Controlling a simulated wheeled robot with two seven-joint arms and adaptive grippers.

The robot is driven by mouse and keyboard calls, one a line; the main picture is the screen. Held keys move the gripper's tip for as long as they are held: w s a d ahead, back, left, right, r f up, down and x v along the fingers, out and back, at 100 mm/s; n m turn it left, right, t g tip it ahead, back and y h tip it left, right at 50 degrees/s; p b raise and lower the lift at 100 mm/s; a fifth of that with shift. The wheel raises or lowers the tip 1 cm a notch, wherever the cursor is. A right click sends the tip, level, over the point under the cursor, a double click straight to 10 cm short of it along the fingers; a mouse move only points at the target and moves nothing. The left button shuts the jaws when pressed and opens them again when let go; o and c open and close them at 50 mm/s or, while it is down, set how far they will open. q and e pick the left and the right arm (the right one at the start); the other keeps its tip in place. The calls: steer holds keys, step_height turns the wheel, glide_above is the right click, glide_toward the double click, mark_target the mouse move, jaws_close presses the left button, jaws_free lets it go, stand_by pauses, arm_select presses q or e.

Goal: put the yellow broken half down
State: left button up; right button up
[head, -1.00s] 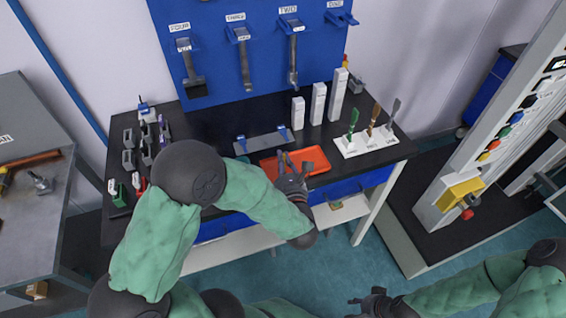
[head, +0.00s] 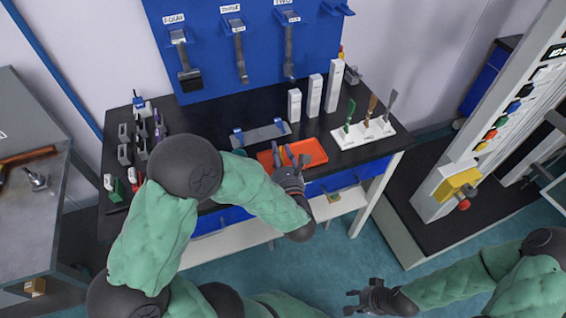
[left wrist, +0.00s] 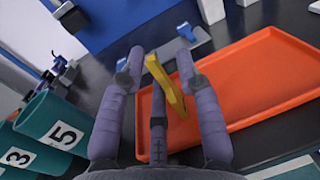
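The yellow broken half (left wrist: 165,85) shows in the left wrist view as a thin tilted piece between the purple-grey fingers of my left gripper (left wrist: 158,62). The fingers appear closed on it, with the middle finger against its left side. In the head view, my left gripper (head: 290,158) is at the front of the orange tray (head: 315,151), and the yellow half is hidden. My right gripper (head: 356,301) is open and empty, low over the floor.
Teal numbered cups (left wrist: 50,120) stand left of my left gripper. A grey plate with blue clamps (head: 262,135) lies behind the tray. White blocks (head: 315,95) and a white tool holder (head: 362,133) stand to the right. Small tools crowd the bench's left end.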

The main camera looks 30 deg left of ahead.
arm_select(q)
steer(key=shift+s+d+r, duration=0.1)
steer(key=shift+d+r, duration=0.05)
steer(key=p+v, duration=0.2)
steer(key=v, duration=0.9)
steer(key=shift+s+d, duration=0.2)
steer(key=shift+s, duration=0.05)
arm_select(e)
step_height(320, 180, up, 3)
steer(key=shift+f, duration=0.2)
steer(key=shift+o, duration=0.4)
